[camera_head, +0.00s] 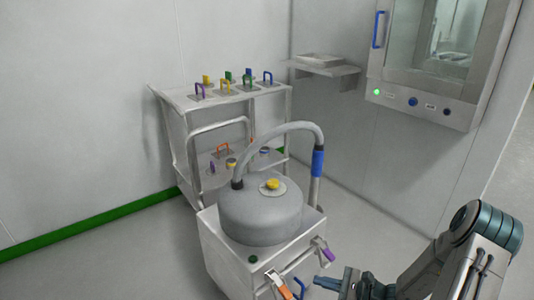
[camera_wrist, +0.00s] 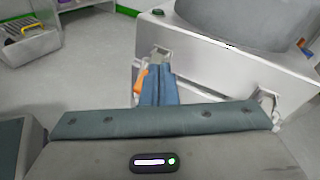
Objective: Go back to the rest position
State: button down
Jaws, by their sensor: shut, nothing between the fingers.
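My gripper (camera_head: 322,283) is at the lower right of the head view, in front of the grey vacuum cart (camera_head: 226,250). Its blue fingers also show in the wrist view (camera_wrist: 158,68); they are together and hold nothing. An orange handle (camera_head: 284,291) on the front of the cart lies just left of my fingertips. In the wrist view the orange handle (camera_wrist: 140,80) shows beside the fingers and is partly hidden by them. Whether the fingers touch it I cannot tell.
A round grey drum (camera_head: 260,218) with a yellow knob and a hose tops the cart; a purple handle (camera_head: 328,255) sticks out right. Behind stands a shelf trolley (camera_head: 180,101) with coloured-handled items. A wall cabinet (camera_head: 420,105) hangs right. Floor is free at left (camera_head: 120,260).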

jog(key=s+r+n+g+h+p, duration=0.1)
jog(key=s+r+n+h+p, duration=0.4)
jog(key=r, duration=1.2)
jog(key=s+a+r+n+g+h+p, duration=0.1)
jog(key=s+r+n+h+p, duration=0.3)
jog(key=s+r+n+p, duration=0.3)
jog(key=s+a+r+n+g+h+p, duration=0.1)
jog(key=s+r+n+h+p, duration=0.4)
jog(key=r+p, duration=0.7)
notch_tip(320, 180, up, 15)
jog(key=s+n+g, duration=0.1)
jog(key=s+n, duration=0.1)
jog(key=n, duration=0.1)
jog(key=shift+h, duration=0.3)
